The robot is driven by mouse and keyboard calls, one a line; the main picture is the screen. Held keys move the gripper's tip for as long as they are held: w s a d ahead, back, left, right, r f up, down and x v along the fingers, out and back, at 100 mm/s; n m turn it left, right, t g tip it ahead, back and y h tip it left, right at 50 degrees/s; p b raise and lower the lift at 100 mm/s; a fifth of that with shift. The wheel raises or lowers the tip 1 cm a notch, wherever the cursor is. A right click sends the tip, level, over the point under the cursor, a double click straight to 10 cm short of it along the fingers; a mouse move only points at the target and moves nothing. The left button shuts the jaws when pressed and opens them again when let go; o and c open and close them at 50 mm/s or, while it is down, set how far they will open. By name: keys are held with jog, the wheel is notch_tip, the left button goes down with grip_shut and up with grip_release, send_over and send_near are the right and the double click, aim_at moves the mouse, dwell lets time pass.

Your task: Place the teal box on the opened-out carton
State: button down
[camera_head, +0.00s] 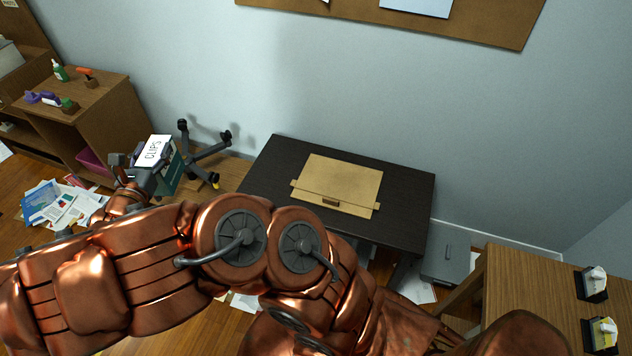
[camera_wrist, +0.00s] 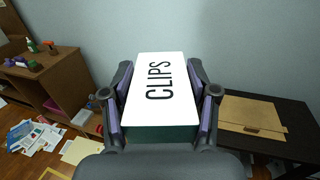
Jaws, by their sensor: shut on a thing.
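The teal box has a white top marked CLIPS and shows at the left in the head view (camera_head: 172,172). In the wrist view the teal box (camera_wrist: 160,133) fills the middle, between the two fingers. My gripper (camera_head: 150,165) is shut on the box and holds it up in the air, left of the dark table (camera_head: 405,188). The opened-out carton (camera_head: 342,180) is a flat tan sheet lying on that table. The carton also shows at the right in the wrist view (camera_wrist: 250,115), apart from the box. Part of the box is hidden by my gripper.
A wooden shelf unit (camera_head: 105,105) with small items on top stands at the left. Papers (camera_head: 62,205) litter the floor. An upturned chair base (camera_head: 205,155) lies by the wall. A wooden desk (camera_head: 540,290) stands at the right. The carton's top is clear.

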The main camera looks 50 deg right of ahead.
jog(key=s+d+f+m+g+h+b, duration=0.2)
jog(key=s+d+f+g+b, duration=0.15)
jog(key=d+f+b, duration=0.75)
jog(key=s+d+f+m+g+h+b, duration=0.15)
jog(key=s+d+f+b, duration=0.35)
jog(key=d+f+b, duration=0.65)
jog(key=s+d+f+m+g+b, duration=0.4)
jog(key=s+d+f+g+b, duration=0.2)
jog(key=s+d+f+b, duration=1.35)
jog(key=w+d+b, duration=0.8)
jog(key=w+d, duration=0.2)
jog(key=d, duration=0.1)
jog(key=shift+w+r, duration=0.4)
jog(key=shift+r, duration=0.05)
jog(key=shift+f, duration=0.1)
jog(key=shift+c, duration=1)
grip_release()
